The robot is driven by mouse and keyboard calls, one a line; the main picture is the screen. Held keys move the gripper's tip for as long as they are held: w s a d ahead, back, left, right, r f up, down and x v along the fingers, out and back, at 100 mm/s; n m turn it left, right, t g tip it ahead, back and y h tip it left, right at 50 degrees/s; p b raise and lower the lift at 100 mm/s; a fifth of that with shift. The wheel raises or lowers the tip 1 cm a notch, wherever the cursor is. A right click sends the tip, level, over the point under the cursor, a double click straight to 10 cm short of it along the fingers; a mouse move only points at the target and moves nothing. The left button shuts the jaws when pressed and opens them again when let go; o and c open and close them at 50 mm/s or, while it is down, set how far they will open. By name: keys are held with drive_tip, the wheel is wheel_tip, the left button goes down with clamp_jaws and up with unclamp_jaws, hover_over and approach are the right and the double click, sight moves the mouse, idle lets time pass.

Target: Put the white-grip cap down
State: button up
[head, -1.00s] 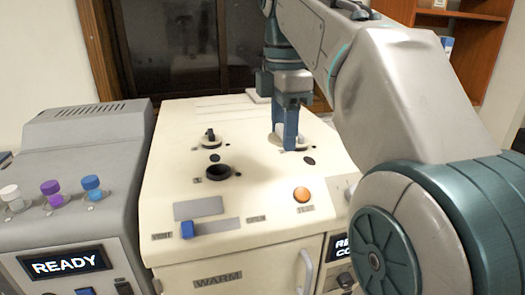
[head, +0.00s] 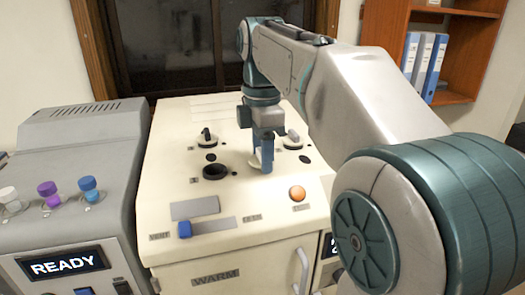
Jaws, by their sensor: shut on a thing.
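My gripper (head: 262,166) hangs down over the cream machine top, left and in front of the right-hand round port (head: 291,140). Its blue fingers are close together and shut on the white-grip cap. The cap is mostly hidden by the fingers and pale against the panel, so I cannot tell whether it touches the surface. The right-hand port shows a dark ring with a pale piece at it. A black-grip cap (head: 207,137) sits on the left-hand port.
An open dark port (head: 215,172) lies left of my gripper. A grey machine (head: 85,150) with white, purple and blue-topped vials stands left.

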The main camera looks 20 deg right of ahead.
drive_tip(key=shift+f, duration=0.15)
drive_tip(key=o, duration=0.9)
drive_tip(key=shift+o, duration=0.2)
wheel_tip(320, 180, up, 12)
drive_tip(key=p, duration=0.1)
drive_tip(key=shift+r, duration=0.2)
